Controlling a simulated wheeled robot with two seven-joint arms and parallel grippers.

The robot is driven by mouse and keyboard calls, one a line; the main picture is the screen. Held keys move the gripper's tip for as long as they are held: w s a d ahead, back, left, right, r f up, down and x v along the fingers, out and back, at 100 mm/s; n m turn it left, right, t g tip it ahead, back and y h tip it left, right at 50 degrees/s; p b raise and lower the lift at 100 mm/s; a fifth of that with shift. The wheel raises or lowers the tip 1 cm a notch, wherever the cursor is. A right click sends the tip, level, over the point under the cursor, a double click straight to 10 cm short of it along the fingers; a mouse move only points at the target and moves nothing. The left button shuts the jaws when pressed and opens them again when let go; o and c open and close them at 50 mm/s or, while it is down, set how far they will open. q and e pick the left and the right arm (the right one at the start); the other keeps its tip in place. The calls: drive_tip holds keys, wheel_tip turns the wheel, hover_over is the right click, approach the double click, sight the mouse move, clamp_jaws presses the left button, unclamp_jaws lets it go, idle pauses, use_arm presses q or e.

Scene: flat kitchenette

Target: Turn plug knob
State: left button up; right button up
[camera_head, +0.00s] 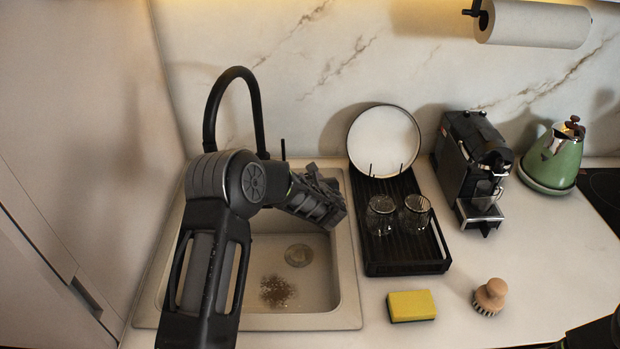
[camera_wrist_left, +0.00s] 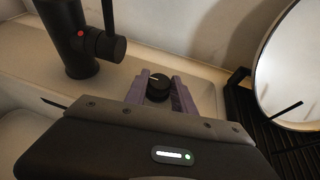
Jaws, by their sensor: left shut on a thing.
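The plug knob (camera_wrist_left: 158,88) is a small round black knob with a pale mark on the sink's back ledge. It shows between the two purple-grey fingers of my left gripper (camera_wrist_left: 156,92) in the left wrist view. The fingers are shut on its sides. In the head view, my left gripper (camera_head: 316,182) reaches over the back of the sink (camera_head: 347,290) and hides the knob. The drain (camera_head: 299,255) shows in the basin. My right gripper is not in view.
A black faucet (camera_head: 208,115) stands left of the knob; its base and side handle show in the left wrist view (camera_wrist_left: 75,45). A black dish rack (camera_head: 405,262) with a plate (camera_head: 383,140) and glasses is to the right. A sponge (camera_head: 411,305) and brush (camera_head: 490,296) lie in front.

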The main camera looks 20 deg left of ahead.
use_arm(q)
clamp_jaws()
drive_tip(key=n+g+y+b, duration=0.2)
drive_tip(key=b, duration=0.1)
drive_tip(key=shift+w+d+f, duration=0.15)
drive_tip(key=shift+w, duration=0.05)
drive_tip(key=shift+n+g+y+b, duration=0.8)
drive_tip(key=shift+n+g+b, duration=0.1)
drive_tip(key=shift+n, duration=0.3)
drive_tip(key=shift+r, duration=0.25)
